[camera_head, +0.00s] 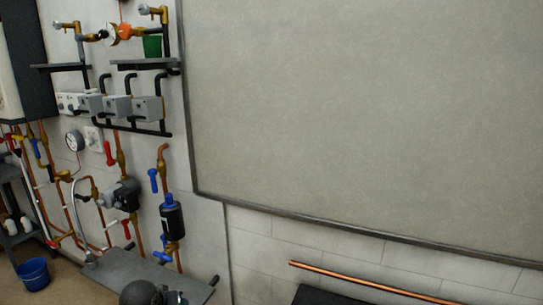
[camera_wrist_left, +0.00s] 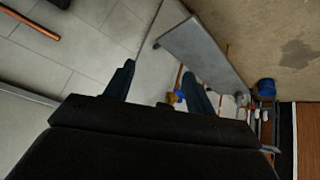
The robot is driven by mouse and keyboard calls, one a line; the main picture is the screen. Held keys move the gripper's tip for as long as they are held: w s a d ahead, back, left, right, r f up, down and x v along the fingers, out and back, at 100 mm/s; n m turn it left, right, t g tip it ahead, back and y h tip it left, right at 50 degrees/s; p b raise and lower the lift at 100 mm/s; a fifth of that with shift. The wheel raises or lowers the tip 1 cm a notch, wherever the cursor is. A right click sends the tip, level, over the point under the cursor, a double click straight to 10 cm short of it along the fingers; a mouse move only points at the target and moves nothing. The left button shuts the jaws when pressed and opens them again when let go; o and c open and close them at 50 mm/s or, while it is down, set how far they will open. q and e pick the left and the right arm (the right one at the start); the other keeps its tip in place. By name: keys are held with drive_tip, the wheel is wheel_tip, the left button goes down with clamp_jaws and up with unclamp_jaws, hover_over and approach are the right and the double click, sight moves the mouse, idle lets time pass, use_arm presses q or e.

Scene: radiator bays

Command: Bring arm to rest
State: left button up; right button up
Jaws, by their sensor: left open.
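In the left wrist view my left gripper (camera_wrist_left: 157,75) is open. Its two dark fingers stand wide apart with nothing between them. Past the fingers are the pale tiled wall, a grey shelf plate (camera_wrist_left: 205,55) and a small blue and brass fitting, partly hidden by the gripper body. In the head view a dark rounded part shows at the bottom edge, left of centre; I cannot tell its jaws there. My right gripper is in neither view.
Copper pipes, a dial gauge (camera_head: 75,140), a pump (camera_head: 120,195) and a dark blue cylinder (camera_head: 172,217) crowd the left wall. The grey shelf (camera_head: 140,267) juts out below. A blue bucket (camera_head: 33,274) stands on the floor. The big grey panel (camera_head: 370,110) is bare; a copper pipe (camera_head: 370,283) lies below.

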use_arm(q)
drive_tip(key=s+d+f+m+g, duration=0.1)
drive_tip(key=s+d+f, duration=0.25)
drive_tip(key=s, duration=0.75)
drive_tip(key=s+d+f+m+g, duration=0.15)
drive_tip(key=s+f, duration=0.25)
drive_tip(key=s, duration=0.8)
drive_tip(key=s+d+f+m+g, duration=0.1)
drive_tip(key=s+d+f, duration=0.25)
drive_tip(key=s, duration=0.75)
wheel_tip(320, 180, down, 26)
drive_tip(key=w+g+b, duration=0.1)
drive_tip(key=w+b, duration=0.1)
drive_tip(key=s+f, duration=0.4)
drive_tip(key=f, duration=0.9)
drive_tip(key=s+f+b, duration=0.1)
drive_tip(key=s+f, duration=0.3)
drive_tip(key=f, duration=0.8)
drive_tip(key=shift+d+f+g+b, duration=0.3)
drive_tip(key=shift+d+f+g, duration=0.1)
drive_tip(key=shift+d+g, duration=0.05)
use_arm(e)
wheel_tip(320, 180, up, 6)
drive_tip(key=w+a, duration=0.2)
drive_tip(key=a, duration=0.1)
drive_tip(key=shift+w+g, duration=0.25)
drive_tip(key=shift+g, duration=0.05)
use_arm(q)
drive_tip(key=shift+m, duration=0.25)
